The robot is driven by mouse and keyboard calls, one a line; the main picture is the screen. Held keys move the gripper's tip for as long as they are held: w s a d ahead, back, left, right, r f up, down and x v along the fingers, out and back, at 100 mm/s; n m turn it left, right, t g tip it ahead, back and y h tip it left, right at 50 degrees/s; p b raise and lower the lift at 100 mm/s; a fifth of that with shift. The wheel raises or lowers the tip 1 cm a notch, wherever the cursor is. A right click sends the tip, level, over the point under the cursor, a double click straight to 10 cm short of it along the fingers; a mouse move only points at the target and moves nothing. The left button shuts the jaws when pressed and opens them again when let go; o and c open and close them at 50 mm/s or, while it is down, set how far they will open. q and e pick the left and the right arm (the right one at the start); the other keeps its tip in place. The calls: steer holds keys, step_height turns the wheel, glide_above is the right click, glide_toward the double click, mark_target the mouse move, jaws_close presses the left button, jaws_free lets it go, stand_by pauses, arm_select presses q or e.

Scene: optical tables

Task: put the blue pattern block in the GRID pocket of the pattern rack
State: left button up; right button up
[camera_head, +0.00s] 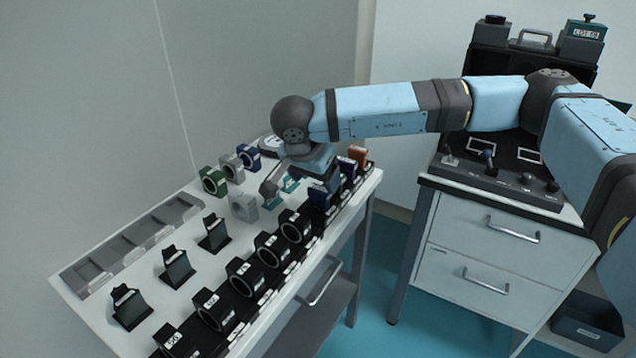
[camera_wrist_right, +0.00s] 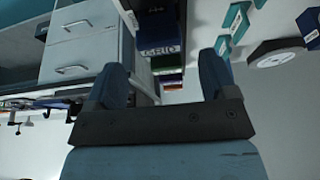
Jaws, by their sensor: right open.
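The blue pattern block (camera_head: 319,197) stands in the row along the table's right edge, just below my right gripper. In the right wrist view a dark blue block (camera_wrist_right: 160,25) shows above a white GRID label (camera_wrist_right: 160,50), in the pattern rack row. It looks seated there, but its base is hidden. My right gripper (camera_wrist_right: 163,75) is open, its two fingers wide apart with nothing gripped between them. In the head view my right gripper (camera_head: 318,177) is close above the block, its fingertips hard to make out. My left gripper is not in view.
Purple (camera_head: 347,167) and orange (camera_head: 358,155) blocks stand behind the blue one. Black ring mounts (camera_head: 246,276) line the near edge. Teal stands (camera_head: 272,201) and a round dial (camera_head: 270,145) are left of the gripper. A grey tray (camera_head: 130,244) lies along the wall.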

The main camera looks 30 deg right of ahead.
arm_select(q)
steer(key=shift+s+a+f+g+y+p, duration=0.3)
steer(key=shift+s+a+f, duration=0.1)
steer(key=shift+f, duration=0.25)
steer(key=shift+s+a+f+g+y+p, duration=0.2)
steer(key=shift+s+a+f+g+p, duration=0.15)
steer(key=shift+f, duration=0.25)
arm_select(e)
steer(key=v, duration=0.8)
steer(key=shift+a+r, duration=0.1)
